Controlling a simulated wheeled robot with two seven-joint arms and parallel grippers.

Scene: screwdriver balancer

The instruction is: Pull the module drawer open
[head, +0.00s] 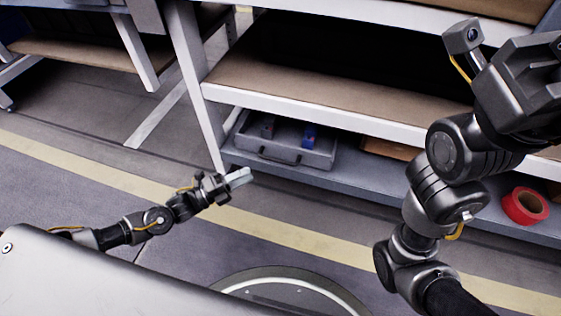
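The module drawer (318,160) is a grey open-topped tray on the low shelf, with a dark handle (279,156) on its front. A blue item (309,134) and a small dark item (268,127) lie inside it. My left gripper (240,178) is to the left of and nearer than the handle, apart from it. Its pale fingers look like one mass, so their opening is unclear. My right gripper (525,85) is raised large at the upper right, far from the drawer, with its fingers not clearly visible.
The white-edged middle shelf (310,110) overhangs the low grey shelf (345,185). A white upright post (198,90) stands left of the drawer. A red tape roll (525,206) lies on the low shelf at right. Floor in front, with a yellow stripe (290,232), is clear.

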